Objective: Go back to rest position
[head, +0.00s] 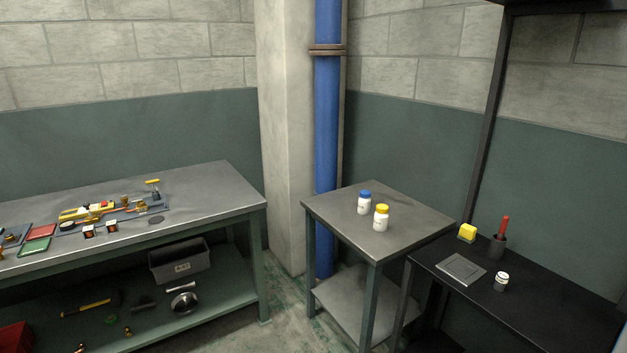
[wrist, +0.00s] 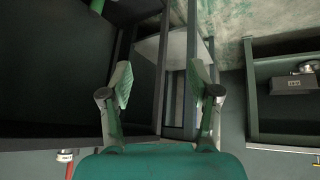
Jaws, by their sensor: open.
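My gripper (wrist: 161,85) shows in the wrist view with its two fingers spread apart and nothing between them. It is open and empty. Behind the fingers are dark table frames, a lighter shelf and a strip of floor. In the head view neither my arm nor my gripper shows.
A small grey table (head: 408,231) holds a blue-capped bottle (head: 364,203) and a yellow-capped bottle (head: 381,218). A black table (head: 560,310) stands at right with a yellow block (head: 467,232) and a small jar (head: 501,282). A workbench (head: 215,197) with tools stands left. Floor shows between.

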